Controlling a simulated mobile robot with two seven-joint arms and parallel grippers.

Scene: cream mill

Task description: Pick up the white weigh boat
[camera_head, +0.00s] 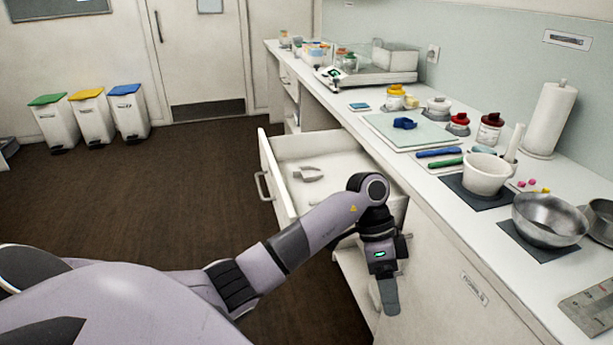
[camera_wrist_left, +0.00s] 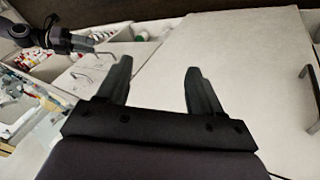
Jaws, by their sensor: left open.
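I cannot surely make out the white weigh boat in either view. A small pale object (camera_head: 307,174) lies in the open drawer (camera_head: 275,167) in the head view; its shape is too small to name surely. My left gripper (camera_head: 385,292) hangs low in front of the cabinet, below the counter edge and to the right of the drawer, fingers down. In the left wrist view its two dark fingers (camera_wrist_left: 160,88) are apart with nothing between them. A dark jointed arm part (camera_wrist_left: 65,40) shows at upper left there, possibly my right gripper; its jaws are unclear.
The counter holds a white mortar (camera_head: 486,175), a steel bowl (camera_head: 549,220), a paper towel roll (camera_head: 550,118), a pale board (camera_head: 408,132) and several small jars. A balance (camera_head: 388,60) stands farther back. Bins (camera_head: 130,112) stand by the far wall. The brown floor at left is open.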

